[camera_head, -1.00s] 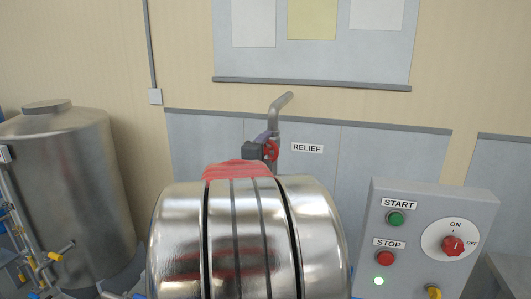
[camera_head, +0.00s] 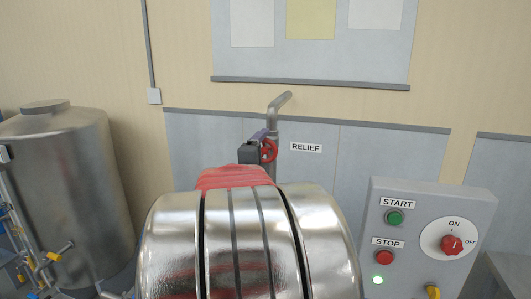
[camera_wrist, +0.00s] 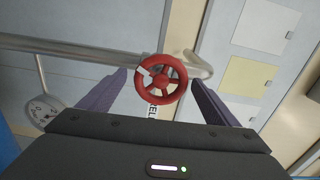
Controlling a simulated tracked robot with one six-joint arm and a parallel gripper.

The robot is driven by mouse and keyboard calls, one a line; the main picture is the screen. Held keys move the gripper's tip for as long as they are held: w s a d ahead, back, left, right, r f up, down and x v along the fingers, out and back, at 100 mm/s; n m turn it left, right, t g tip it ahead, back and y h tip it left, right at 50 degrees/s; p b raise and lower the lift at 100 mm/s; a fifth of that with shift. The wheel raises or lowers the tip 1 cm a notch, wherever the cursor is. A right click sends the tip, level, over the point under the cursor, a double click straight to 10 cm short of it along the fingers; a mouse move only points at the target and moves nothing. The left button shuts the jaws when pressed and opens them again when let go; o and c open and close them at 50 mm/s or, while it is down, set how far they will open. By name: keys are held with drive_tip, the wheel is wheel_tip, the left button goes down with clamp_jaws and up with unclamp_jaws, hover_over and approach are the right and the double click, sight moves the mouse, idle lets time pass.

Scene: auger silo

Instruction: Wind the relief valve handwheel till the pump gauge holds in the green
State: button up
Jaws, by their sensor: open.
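The red relief valve handwheel (camera_head: 269,151) sits on a grey pipe at the back wall, beside the RELIEF label. In the wrist view the spoked handwheel (camera_wrist: 161,78) faces me, with a pale patch on its rim at left. My gripper (camera_head: 262,138) is close to the wheel in the head view, partly overlapping it. In the wrist view my gripper (camera_wrist: 155,70) is open, with one purple finger on each side of the wheel. I cannot tell whether they touch it. A round white gauge (camera_wrist: 42,112) shows at left; its needle and colours are too small to read.
A grey control box (camera_head: 430,235) at right has a green START button, a red STOP button, a red ON/OFF knob and a lit green lamp. A steel tank (camera_head: 70,190) stands at left. My polished arm fills the lower middle.

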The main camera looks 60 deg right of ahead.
drive_tip(key=s+a, duration=0.2)
drive_tip(key=a, duration=1)
drive_tip(key=shift+f, duration=0.1)
